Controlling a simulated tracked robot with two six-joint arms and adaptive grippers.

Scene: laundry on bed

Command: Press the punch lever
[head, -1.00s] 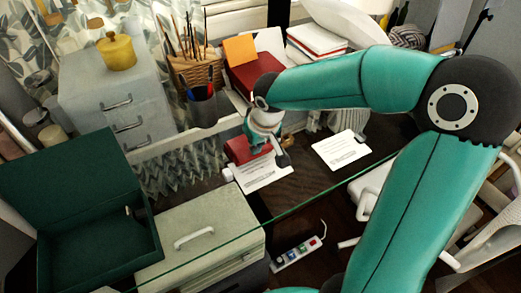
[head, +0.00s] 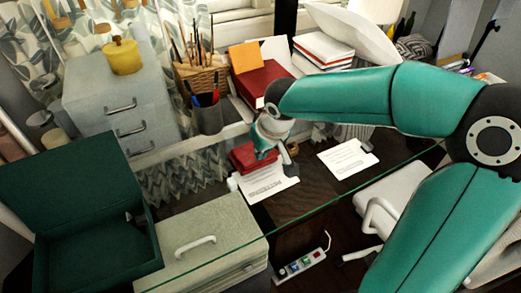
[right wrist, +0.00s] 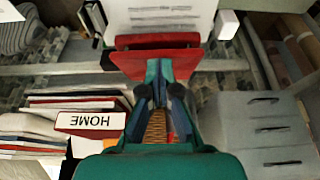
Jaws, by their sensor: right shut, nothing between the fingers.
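The red hole punch (head: 242,158) stands on the dark desk (head: 305,188) by the glass edge. A printed white sheet (head: 268,183) lies at its front. In the right wrist view the punch (right wrist: 158,40) shows a wide red bar in front of the sheet (right wrist: 165,14) and a red part between my fingers' line and that bar. My right gripper (head: 264,152) is shut and empty, pointing down at the punch. It also shows in the right wrist view (right wrist: 166,72), overlapping the punch's red body. I cannot tell whether it touches the lever. My left gripper is out of view.
A second sheet (head: 347,158) lies to the right. Behind stand a red box (head: 262,78), a pen cup (head: 207,112) and a wicker basket (head: 200,73). A grey drawer unit (head: 120,108), green open box (head: 90,258) and pale case (head: 205,238) are at left.

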